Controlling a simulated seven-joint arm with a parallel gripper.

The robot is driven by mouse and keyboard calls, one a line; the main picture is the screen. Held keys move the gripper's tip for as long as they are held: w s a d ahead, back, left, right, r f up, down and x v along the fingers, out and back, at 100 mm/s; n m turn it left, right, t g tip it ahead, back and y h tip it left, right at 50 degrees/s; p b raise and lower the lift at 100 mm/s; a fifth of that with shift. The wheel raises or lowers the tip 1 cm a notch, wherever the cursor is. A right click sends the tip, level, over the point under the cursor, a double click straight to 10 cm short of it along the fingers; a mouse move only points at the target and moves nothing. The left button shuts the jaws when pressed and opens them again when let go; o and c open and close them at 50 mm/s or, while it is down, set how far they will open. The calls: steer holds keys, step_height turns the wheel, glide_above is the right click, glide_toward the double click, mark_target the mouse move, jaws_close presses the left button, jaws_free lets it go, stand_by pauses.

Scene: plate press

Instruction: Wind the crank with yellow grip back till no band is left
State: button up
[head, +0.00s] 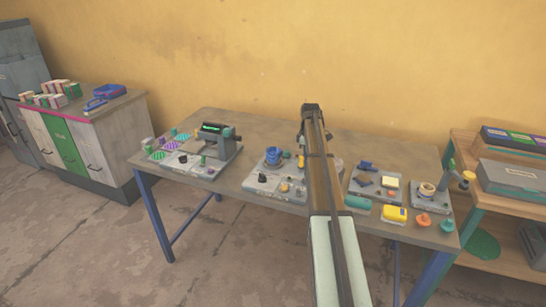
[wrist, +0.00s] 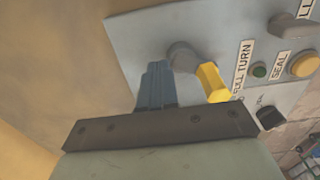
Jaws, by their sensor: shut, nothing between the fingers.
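The crank's yellow grip (wrist: 213,83) sticks out from a grey panel in the wrist view, just below and right of the crank's grey hub (wrist: 183,56). My gripper (wrist: 155,80) has its blue-grey fingers shut together and empty, to the left of the yellow grip and apart from it. In the head view, a small yellow piece (head: 301,160), which looks like the grip, shows beside my arm on the middle machine (head: 262,186). My arm hides part of this machine and my fingers there. I cannot make out any band.
The panel has a green lamp (wrist: 259,71) by the "FULL TURN" label, an orange button (wrist: 303,65) by "SEAL" and a black knob (wrist: 271,116). Another machine (head: 210,150) stands left on the table (head: 225,195); trays and loose parts lie right of my arm.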

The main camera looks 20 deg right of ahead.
steer(key=shift+s+a, duration=0.2)
steer(key=shift+s, duration=0.1)
steer(key=shift+c, duration=0.2)
steer(key=shift+r, duration=0.1)
steer(key=shift+o, duration=0.2)
steer(key=shift+r, duration=0.45)
steer(key=o, duration=0.6)
steer(key=shift+r, duration=0.35)
steer(key=shift+w+r, duration=0.1)
steer(key=shift+r, duration=3.05)
